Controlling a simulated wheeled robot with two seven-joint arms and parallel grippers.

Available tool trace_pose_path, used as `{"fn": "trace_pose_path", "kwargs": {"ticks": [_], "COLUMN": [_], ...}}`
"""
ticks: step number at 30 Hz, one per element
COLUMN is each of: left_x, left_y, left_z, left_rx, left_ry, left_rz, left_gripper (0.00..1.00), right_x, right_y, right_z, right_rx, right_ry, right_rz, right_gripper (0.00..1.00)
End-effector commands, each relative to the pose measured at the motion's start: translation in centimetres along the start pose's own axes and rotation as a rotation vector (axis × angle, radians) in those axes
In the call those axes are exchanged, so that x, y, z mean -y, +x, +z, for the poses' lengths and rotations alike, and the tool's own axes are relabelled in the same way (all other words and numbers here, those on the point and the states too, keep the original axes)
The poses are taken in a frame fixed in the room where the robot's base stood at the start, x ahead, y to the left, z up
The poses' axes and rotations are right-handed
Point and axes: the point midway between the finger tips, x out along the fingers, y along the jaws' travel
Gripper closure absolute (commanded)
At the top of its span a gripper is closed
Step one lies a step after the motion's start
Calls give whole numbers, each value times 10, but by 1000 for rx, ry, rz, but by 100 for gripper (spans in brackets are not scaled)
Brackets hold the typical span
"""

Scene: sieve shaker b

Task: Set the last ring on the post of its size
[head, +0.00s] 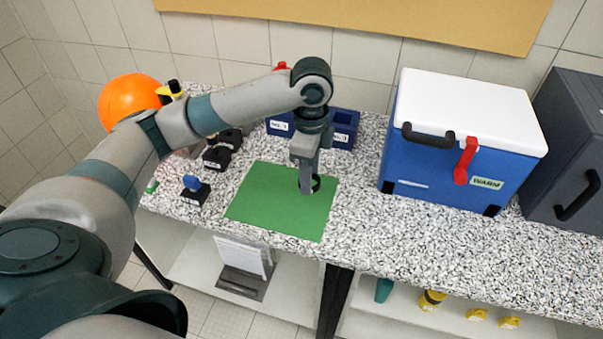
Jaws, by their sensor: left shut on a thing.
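My left gripper (307,190) points down over the right part of the green mat (265,205). It is shut on a small dark ring (316,184), which shows just beside the fingers at or close above the mat; I cannot tell whether it touches. Most of the ring is hidden by the fingers. A black block with a blue top (194,190) stands left of the mat. More black blocks (216,159) stand behind it, partly hidden by my arm. I cannot make out clear posts or their sizes. My right gripper is not in view.
Blue labelled bins (344,128) stand behind the mat, partly hidden by my left arm. A blue cooler with a white lid (465,130) stands to the right, a dark grey box (570,150) beyond it. An orange ball-like object (130,97) is at the back left. The front right counter is clear.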

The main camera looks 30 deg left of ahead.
Motion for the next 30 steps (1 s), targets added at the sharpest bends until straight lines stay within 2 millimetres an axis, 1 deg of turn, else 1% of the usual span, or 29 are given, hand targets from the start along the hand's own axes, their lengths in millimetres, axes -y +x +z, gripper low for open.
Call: {"fn": "trace_pose_path", "kwargs": {"ticks": [6,22,26,30], "left_x": [-6,-6,-8,-13], "left_y": [-5,-5,-4,-2], "left_z": [-6,-6,-7,-11], "left_rx": [1,1,0,-2], "left_ry": [0,-4,-35,-119], "left_rz": [-1,-1,-1,-3], "left_gripper": [85,85,85,85], "right_x": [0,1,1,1], "right_y": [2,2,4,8], "right_z": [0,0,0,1], "right_rx": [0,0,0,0], "right_ry": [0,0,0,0], "right_rz": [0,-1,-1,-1], "right_gripper": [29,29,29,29]}}
